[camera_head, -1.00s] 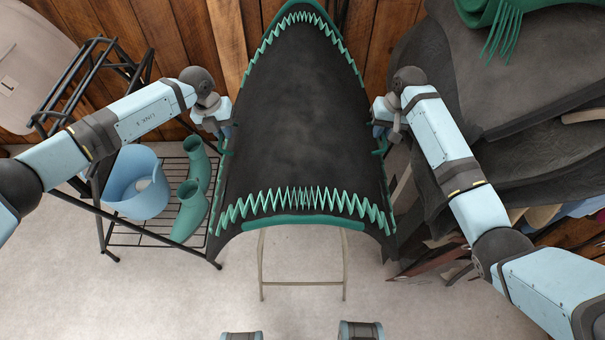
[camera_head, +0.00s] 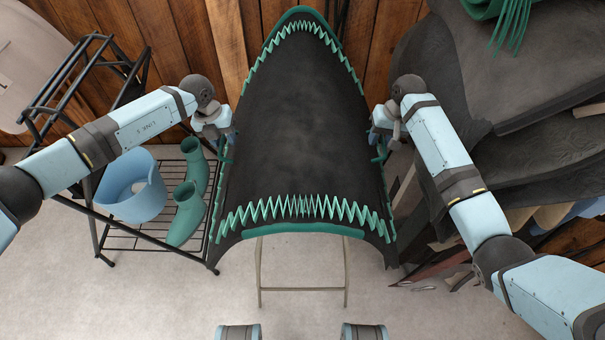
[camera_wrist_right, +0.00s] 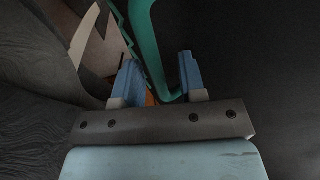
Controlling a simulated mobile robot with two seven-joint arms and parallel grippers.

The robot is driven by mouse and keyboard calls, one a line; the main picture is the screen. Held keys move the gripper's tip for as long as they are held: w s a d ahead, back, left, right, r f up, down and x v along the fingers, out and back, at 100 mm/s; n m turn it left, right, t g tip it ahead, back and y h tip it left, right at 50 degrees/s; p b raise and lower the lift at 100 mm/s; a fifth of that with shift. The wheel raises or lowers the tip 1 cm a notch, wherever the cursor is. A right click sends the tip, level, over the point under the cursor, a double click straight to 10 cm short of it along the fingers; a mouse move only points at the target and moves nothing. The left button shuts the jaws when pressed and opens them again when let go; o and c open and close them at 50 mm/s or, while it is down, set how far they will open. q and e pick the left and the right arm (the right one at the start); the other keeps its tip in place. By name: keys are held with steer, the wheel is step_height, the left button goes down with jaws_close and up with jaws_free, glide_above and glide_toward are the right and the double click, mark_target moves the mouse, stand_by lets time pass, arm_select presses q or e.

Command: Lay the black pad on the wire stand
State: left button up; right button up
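The black pad (camera_head: 305,120), arched and trimmed with green zigzag stitching, spreads over the wire stand (camera_head: 303,289). Only the stand's thin beige front legs and crossbar show below the pad's near edge; the pad hides its top, so I cannot tell whether they touch. My left gripper (camera_head: 222,140) is at the pad's left edge, by a green side handle; its fingers are partly hidden. My right gripper (camera_head: 380,142) is at the opposite edge. In the right wrist view, its two blue fingers (camera_wrist_right: 162,82) stand either side of the pad's green handle (camera_wrist_right: 150,40).
A black wire rack (camera_head: 140,240) at left holds a light blue bucket (camera_head: 133,190) and green boots (camera_head: 187,212). Dark leather pieces (camera_head: 530,160) crowd the right side. A wooden wall (camera_head: 225,50) stands behind. The pale floor in front is clear.

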steer(key=shift+r, duration=0.1)
arm_select(q)
step_height(320, 180, up, 12)
steer(key=a, duration=0.2)
arm_select(e)
step_height(320, 180, up, 12)
steer(key=d, duration=0.2)
steer(key=shift+f, duration=0.2)
arm_select(q)
steer(key=shift+a+f, duration=0.1)
steer(key=shift+f, duration=0.05)
arm_select(e)
steer(key=shift+d, duration=0.1)
stand_by(0.3)
